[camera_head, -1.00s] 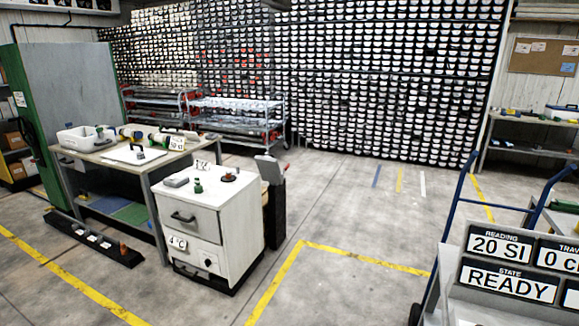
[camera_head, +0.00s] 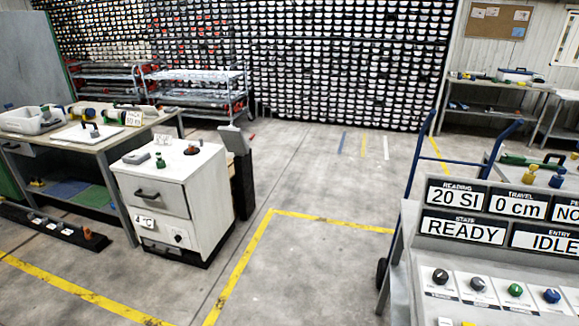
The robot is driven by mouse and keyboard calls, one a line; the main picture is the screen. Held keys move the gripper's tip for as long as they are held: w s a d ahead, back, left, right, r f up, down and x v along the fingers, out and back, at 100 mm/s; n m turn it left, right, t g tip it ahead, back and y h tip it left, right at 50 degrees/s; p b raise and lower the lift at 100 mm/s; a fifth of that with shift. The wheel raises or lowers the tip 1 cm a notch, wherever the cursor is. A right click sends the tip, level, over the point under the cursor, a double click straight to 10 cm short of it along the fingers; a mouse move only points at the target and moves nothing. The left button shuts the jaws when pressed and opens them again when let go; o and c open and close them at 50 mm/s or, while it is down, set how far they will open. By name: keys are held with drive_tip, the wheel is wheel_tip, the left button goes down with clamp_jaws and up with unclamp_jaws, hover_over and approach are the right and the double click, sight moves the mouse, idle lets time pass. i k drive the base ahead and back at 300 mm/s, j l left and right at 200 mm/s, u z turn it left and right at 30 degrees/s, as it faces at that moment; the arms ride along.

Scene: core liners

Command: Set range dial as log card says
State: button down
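A console (camera_head: 410,225) stands at the right. Its display plates (camera_head: 463,230) read READING 20 SI, TRAVEL 0 cm, STATE READY and ENTRY IDLE; another plate is cut off at the right edge. Below is a row of knobs: a black knob (camera_head: 440,275), a dark grey knob (camera_head: 478,284), a green knob (camera_head: 515,290) and a blue knob (camera_head: 552,296). Their labels are too small to read, so I cannot tell which is the range dial. My gripper is not in view.
A white drawer cabinet (camera_head: 150,188) stands left of centre, beside a workbench (camera_head: 100,142) with a white bin (camera_head: 30,120). A blue-framed trolley (camera_head: 418,170) is behind the console. A low black rail (camera_head: 40,222) lies at left. Floor between cabinet and console is clear.

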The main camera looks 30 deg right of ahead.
sight(515, 290)
drive_tip(key=z, duration=1.75)
